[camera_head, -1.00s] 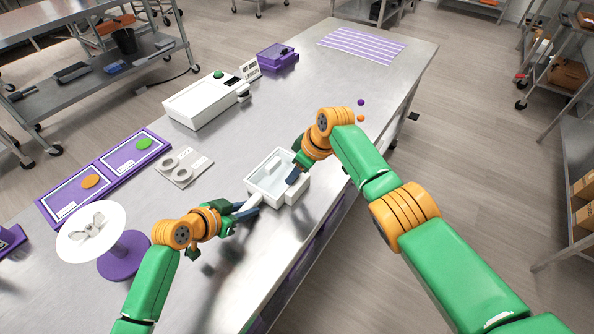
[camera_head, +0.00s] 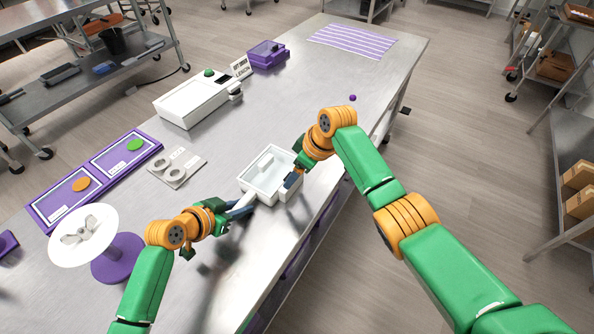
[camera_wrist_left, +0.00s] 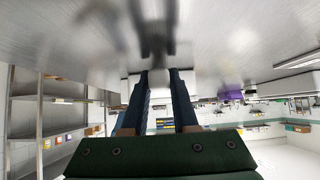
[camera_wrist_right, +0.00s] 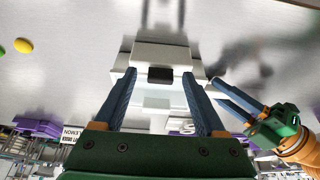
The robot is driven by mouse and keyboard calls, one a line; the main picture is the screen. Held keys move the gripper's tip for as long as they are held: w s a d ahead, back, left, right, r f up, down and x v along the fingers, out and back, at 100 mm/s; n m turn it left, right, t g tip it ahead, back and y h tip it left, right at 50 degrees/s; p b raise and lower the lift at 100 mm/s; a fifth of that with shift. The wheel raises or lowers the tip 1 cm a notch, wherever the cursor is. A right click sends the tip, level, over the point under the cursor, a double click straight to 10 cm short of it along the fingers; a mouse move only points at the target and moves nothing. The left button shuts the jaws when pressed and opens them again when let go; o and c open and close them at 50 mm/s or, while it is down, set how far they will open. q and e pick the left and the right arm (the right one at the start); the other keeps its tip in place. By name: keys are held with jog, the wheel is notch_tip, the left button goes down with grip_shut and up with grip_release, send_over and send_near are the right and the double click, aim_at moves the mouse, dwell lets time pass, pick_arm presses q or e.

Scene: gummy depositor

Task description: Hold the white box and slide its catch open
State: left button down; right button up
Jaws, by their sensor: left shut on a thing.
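The white box (camera_head: 258,187) is an open-topped tray near the table's front edge. A small dark catch (camera_wrist_right: 160,75) on its white block shows between my right fingertips in the right wrist view. My left gripper (camera_head: 243,208) is shut on the box's left end. In the left wrist view its fingers (camera_wrist_left: 159,76) stand close together, with a blurred pale part between them. My right gripper (camera_head: 292,180) is at the box's right side. In the right wrist view its fingers (camera_wrist_right: 159,78) are apart, one on each side of the catch; contact cannot be made out.
A white machine with a green button (camera_head: 192,103) and a purple box (camera_head: 267,54) stand farther back. Purple mats (camera_head: 108,160), a grey plate with rings (camera_head: 178,167) and a white disc on a purple stand (camera_head: 115,258) are left. A purple ball (camera_head: 352,98) lies beyond my right wrist.

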pick_arm(q)
jog(key=c, duration=0.6)
grip_release()
pick_arm(e)
jog(key=v, duration=1.2)
jog(key=shift+w, duration=0.1)
